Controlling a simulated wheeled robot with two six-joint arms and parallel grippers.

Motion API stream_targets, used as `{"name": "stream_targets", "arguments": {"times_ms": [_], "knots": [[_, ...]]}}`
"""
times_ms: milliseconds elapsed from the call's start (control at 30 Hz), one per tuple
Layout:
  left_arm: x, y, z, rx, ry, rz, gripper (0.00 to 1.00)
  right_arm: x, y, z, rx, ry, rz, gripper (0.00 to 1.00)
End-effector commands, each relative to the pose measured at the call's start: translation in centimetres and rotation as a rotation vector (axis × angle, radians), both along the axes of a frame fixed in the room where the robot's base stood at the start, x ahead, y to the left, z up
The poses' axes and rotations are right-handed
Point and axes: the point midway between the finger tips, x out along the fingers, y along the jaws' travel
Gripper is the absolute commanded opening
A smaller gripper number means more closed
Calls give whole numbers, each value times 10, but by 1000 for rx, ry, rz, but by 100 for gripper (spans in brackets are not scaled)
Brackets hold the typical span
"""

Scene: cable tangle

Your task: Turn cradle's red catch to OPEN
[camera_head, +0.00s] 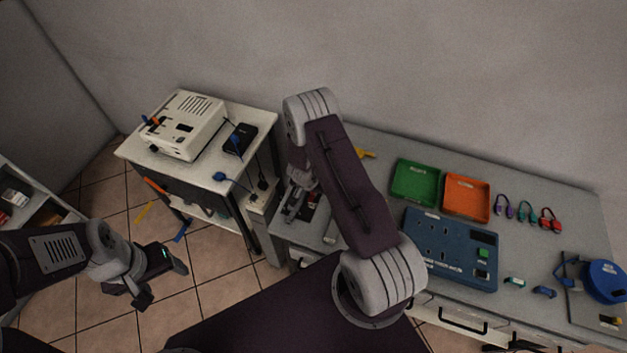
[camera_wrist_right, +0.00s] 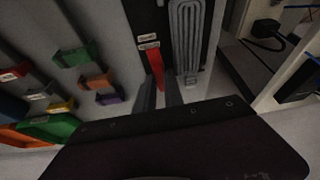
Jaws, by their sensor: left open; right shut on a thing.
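The red catch (camera_wrist_right: 157,66) shows in the right wrist view as a flat red lever on the dark cradle (camera_wrist_right: 145,14). Two small white labels (camera_wrist_right: 148,41) sit just above the lever; I cannot read them surely. My right gripper (camera_wrist_right: 160,88) is shut on the catch, with one finger on each side of its lower end. In the head view my right gripper (camera_head: 293,207) is at the bench's left end, where my own arm hides much of the cradle. My left gripper (camera_head: 163,279) is open and empty over the tiled floor, away from the bench.
A grey ribbed part (camera_wrist_right: 187,36) stands right beside the catch. The bench holds a green tray (camera_head: 415,182), an orange tray (camera_head: 466,197), a blue panel (camera_head: 450,247) and a blue reel (camera_head: 605,281). A side table (camera_head: 205,180) carries a white device (camera_head: 186,124) and cables.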

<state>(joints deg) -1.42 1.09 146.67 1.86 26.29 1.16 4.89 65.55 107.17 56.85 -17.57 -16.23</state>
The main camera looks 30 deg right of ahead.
Motion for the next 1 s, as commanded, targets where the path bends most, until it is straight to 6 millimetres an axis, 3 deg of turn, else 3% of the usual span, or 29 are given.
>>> {"name": "stream_targets", "arguments": {"times_ms": [33, 200, 700, 733, 800, 1000], "knots": [[0, 0, 9, 0, 0, 0, 70, 2, 0, 6, -3, -5, -14, 0], [0, 0, 17, 0, 0, 0, 70, 3, -1, 3, -5, -6, -53, 0], [0, 0, 18, 0, 0, 0, 70, 3, -1, 1, -4, -7, -71, 0], [0, 0, 18, 0, 0, 0, 70, 2, -1, 1, -4, -7, -71, 15], [0, 0, 18, 0, 0, 0, 70, 2, -1, 1, -4, -6, -71, 35], [0, 0, 18, 0, 0, 0, 70, 1, 0, 1, -3, -4, -69, 35]]}}
